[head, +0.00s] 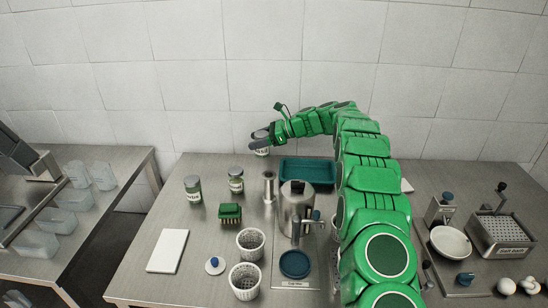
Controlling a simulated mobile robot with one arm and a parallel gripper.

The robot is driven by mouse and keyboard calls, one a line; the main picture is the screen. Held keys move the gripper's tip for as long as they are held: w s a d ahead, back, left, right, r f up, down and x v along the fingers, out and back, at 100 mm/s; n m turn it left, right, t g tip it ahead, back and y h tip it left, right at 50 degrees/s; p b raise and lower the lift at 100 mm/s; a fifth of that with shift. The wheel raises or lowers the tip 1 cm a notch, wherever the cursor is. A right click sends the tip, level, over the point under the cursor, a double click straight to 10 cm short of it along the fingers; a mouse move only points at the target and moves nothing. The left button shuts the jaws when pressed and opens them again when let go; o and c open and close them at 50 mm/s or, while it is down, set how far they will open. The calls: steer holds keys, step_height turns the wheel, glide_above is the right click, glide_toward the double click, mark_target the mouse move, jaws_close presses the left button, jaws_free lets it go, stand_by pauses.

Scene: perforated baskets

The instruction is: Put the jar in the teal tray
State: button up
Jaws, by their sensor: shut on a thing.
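My gripper (256,139) is at the back of the table, at the end of my green arm. It is shut on a small jar (262,151) with a pale label; the fingers hide its top. The teal tray (307,179) lies at the back of the table, to the right of the held jar and partly behind the metal pot. The jar is not over the tray in this view. I cannot tell how high the jar is above the table.
A metal pot (295,205) and a slim metal cylinder (269,187) stand in front of the tray. A green brush-like block (230,212), two white perforated baskets (250,244) and a white board (167,251) are nearer.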

steer(key=w+d+r+m+t+h, duration=0.1)
steer(key=w+d+r+m+t, duration=0.15)
steer(key=d, duration=0.45)
steer(key=w+d+r+m+t+h, duration=0.1)
steer(key=d+r+m+t, duration=0.15)
steer(key=d, duration=0.35)
steer(key=w+d+r+m+t, duration=0.1)
steer(key=w+d+m+t, duration=0.15)
steer(key=d, duration=0.45)
steer(key=s+d+m+t+h, duration=0.3)
steer(key=s+d, duration=0.2)
steer(key=d, duration=0.2)
steer(key=s+a+f, duration=0.2)
steer(key=s+a, duration=0.6)
steer(key=s, duration=0.4)
steer(key=h, duration=0.1)
glide_above(305, 173)
steer(key=shift+m+t, duration=0.35)
step_height(305, 173, down, 11)
steer(key=shift+r, duration=0.1)
steer(key=shift+f, duration=1.25)
